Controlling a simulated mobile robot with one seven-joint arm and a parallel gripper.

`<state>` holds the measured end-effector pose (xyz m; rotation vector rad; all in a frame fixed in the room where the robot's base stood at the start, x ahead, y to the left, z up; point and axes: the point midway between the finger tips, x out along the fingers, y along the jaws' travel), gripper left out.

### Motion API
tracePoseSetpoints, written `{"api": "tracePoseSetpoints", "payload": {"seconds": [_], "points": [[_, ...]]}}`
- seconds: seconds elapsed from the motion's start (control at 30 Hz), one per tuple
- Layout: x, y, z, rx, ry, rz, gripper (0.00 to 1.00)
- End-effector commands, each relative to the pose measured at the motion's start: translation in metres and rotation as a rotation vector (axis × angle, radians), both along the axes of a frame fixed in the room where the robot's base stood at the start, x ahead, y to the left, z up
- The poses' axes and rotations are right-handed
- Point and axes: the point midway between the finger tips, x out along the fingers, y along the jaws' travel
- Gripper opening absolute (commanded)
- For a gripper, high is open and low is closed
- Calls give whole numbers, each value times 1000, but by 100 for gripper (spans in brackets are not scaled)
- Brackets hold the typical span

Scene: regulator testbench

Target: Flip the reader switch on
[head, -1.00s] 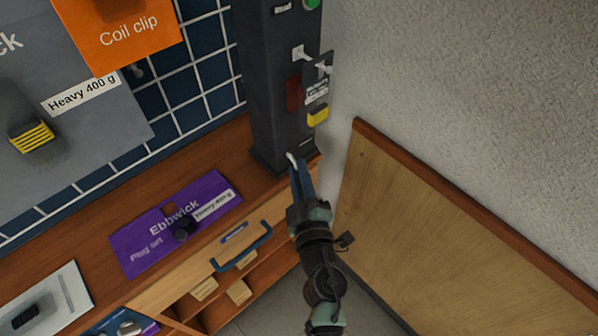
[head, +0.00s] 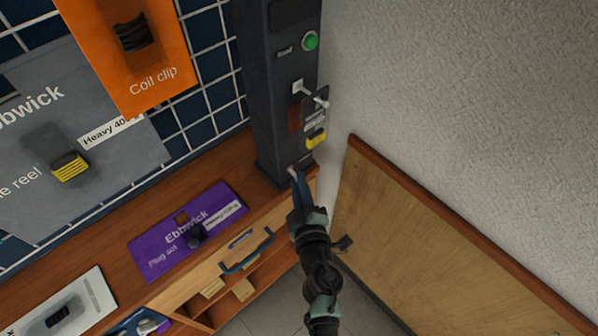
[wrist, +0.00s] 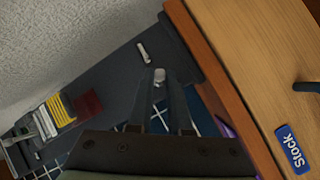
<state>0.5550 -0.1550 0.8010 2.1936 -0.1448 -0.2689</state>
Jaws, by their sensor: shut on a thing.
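The dark reader column (head: 265,120) stands at the back of the bench and also shows in the wrist view (wrist: 105,82). The reader switch (wrist: 159,75) is a small pale lever low on the column, and its tip also shows in the head view (head: 293,171). A small white label (wrist: 143,52) is beside it, unreadable here. My gripper (head: 296,180) reaches up to the column's foot. Its fingers (wrist: 160,86) are shut on the lever, whose rounded end shows between the fingertips. The lever's root and its on or off position cannot be made out.
A purple card (head: 165,248) lies on the bench (head: 255,197). A wooden panel (head: 430,235) and the wall (head: 450,90) stand close on the right.

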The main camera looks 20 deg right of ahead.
Motion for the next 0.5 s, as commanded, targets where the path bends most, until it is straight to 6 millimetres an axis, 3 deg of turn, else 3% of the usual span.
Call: {"api": "tracePoseSetpoints", "payload": {"seconds": [0.03, 0.5], "points": [[0, 0, 13, -6, 25, 1, 0], [0, 0, 19, -79, 219, -1, 0]]}}
